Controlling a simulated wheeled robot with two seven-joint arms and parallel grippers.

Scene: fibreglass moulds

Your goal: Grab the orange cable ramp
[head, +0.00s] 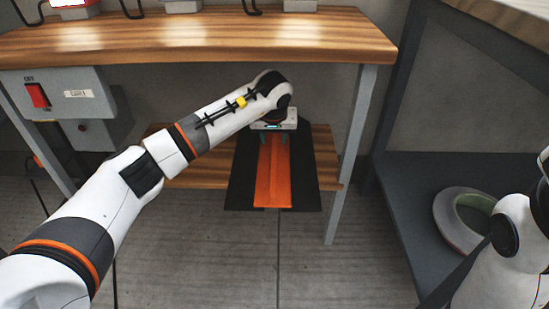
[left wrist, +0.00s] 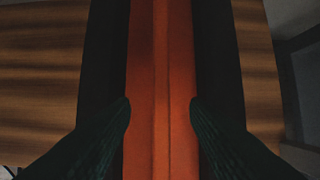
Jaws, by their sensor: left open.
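The orange cable ramp (head: 272,178) has an orange middle strip between black sloping sides. It lies on the lower wooden shelf under the workbench, with its near end jutting past the shelf's front edge. My left gripper (head: 274,136) is over the far part of the ramp, under the bench top. In the left wrist view the ramp (left wrist: 160,60) runs straight up the picture. There the left gripper's two dark fingertips (left wrist: 160,104) are apart, one at each side of the orange strip. I cannot tell if they touch it. My right gripper is out of view.
The wooden bench top (head: 200,38) overhangs my left arm. A bench leg (head: 350,150) stands right of the ramp. A grey switch box (head: 65,95) hangs at left. A dark shelf (head: 410,200) at right holds a round mould (head: 455,222). The floor in front is clear.

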